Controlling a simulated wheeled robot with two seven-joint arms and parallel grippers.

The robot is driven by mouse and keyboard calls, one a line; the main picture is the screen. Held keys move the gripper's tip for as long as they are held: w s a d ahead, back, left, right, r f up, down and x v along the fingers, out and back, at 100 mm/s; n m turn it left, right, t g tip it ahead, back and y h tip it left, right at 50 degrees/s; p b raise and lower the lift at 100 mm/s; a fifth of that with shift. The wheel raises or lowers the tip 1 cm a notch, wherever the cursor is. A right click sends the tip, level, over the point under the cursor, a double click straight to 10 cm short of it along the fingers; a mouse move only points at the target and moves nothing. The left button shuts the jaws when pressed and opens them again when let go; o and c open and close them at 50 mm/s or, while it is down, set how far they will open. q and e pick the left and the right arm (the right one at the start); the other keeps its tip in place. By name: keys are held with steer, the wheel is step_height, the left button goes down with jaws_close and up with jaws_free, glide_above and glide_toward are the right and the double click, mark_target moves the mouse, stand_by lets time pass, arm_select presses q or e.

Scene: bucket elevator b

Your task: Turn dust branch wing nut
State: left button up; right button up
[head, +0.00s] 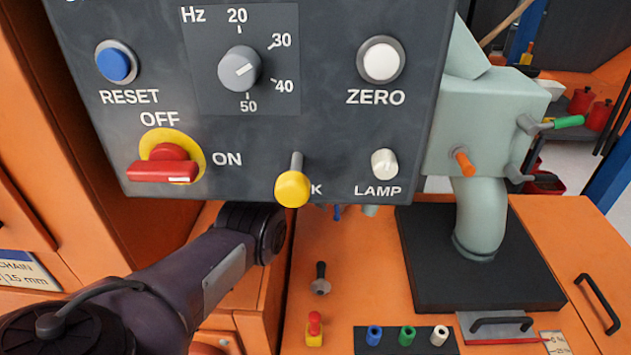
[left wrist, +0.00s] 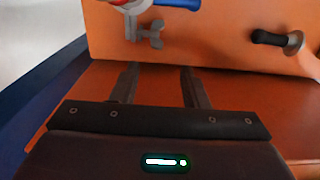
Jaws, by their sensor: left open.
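A grey wing-shaped nut (left wrist: 154,36) shows in the left wrist view at the top centre. It sits on the upright orange panel, below a blue lever (left wrist: 180,4) that is cut off by the frame edge. I take it for the dust branch wing nut. My left gripper (left wrist: 160,76) is open and empty, its two fingers pointing toward the panel below the nut, apart from it. In the head view my left arm reaches in from the left, and its gripper is hidden behind the control panel. My right gripper is in neither view.
The dark control panel (head: 320,100) with knobs and a red switch (head: 163,170) hangs over my left arm. A black handle with a grey disc (left wrist: 277,39) sticks out right of the nut. A grey-green pipe (head: 478,215) stands on a black plate (head: 425,265) at right.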

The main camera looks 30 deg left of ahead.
arm_select(q)
steer(key=shift+w+a+f, duration=0.15)
steer(key=shift+w+f, duration=0.05)
steer(key=shift+w, duration=0.1)
steer(key=shift+f, duration=0.35)
steer(key=f, duration=0.2)
steer(key=f+b, duration=0.1)
steer(key=shift+s+f, duration=0.2)
steer(key=shift+f, duration=0.15)
step_height(320, 180, down, 2)
steer(key=shift+w+f+b, duration=0.1)
steer(key=shift+b, duration=0.5)
steer(key=shift+f, duration=0.3)
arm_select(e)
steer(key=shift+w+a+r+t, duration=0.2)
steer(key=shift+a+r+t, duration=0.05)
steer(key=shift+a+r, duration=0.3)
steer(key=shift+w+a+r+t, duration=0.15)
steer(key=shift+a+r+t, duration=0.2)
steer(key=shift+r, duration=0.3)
arm_select(q)
steer(key=shift+c, duration=0.4)
